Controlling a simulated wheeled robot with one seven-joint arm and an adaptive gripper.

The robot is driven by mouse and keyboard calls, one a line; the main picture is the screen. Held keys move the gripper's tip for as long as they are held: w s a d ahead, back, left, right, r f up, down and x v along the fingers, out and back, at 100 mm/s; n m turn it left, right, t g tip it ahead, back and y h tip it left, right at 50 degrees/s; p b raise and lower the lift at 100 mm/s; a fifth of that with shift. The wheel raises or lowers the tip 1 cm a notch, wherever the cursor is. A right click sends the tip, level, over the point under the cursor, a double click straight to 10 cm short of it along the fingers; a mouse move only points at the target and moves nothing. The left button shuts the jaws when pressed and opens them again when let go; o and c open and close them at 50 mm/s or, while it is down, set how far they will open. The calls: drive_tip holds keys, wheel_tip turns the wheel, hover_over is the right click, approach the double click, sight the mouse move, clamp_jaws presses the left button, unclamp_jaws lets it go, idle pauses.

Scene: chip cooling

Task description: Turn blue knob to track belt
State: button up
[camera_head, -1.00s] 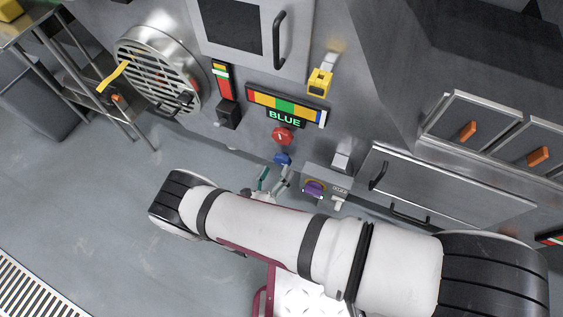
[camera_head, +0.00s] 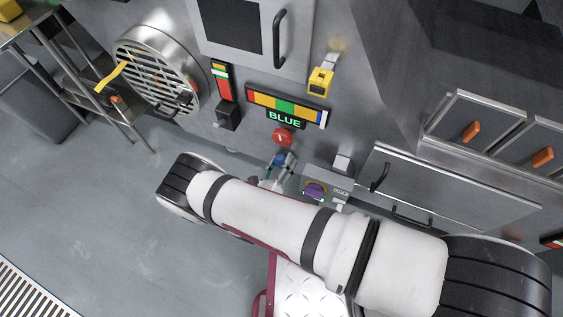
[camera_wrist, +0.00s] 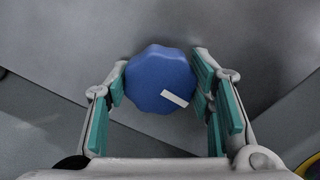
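The blue knob (camera_wrist: 158,82) has a scalloped edge and a white pointer mark aimed to the lower right in the wrist view. In the head view the blue knob (camera_head: 280,159) sits on the grey panel below the red knob. My gripper (camera_wrist: 158,90) has its teal-padded fingers on either side of the blue knob, with the tips beside its rim. In the head view my gripper (camera_head: 276,170) is at the knob, partly hidden by my arm. Whether the pads touch the knob is not clear. A display (camera_head: 285,117) reads BLUE below a coloured bar (camera_head: 286,104).
A red knob (camera_head: 282,137) sits just above the blue one. A purple knob (camera_head: 314,190) on a grey box is close to the right. A black box (camera_head: 228,116) and a round vent (camera_head: 157,77) are to the left. Open floor lies at lower left.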

drive_tip(key=shift+m, duration=0.3)
drive_tip(key=m, duration=0.3)
drive_tip(key=shift+m+p, duration=0.3)
drive_tip(key=m+p, duration=0.1)
drive_tip(key=m, duration=0.4)
drive_tip(key=shift+m, duration=0.3)
drive_tip(key=m+p, duration=0.2)
drive_tip(key=m, duration=0.2)
drive_tip(key=m+p, duration=0.1)
drive_tip(key=m, duration=0.4)
drive_tip(key=shift+s+d+m+p, duration=0.1)
drive_tip(key=shift+m+p, duration=0.2)
drive_tip(key=shift+p, duration=0.1)
drive_tip(key=shift+f, duration=0.1)
drive_tip(key=o, duration=1.2)
drive_tip(key=shift+c, duration=0.2)
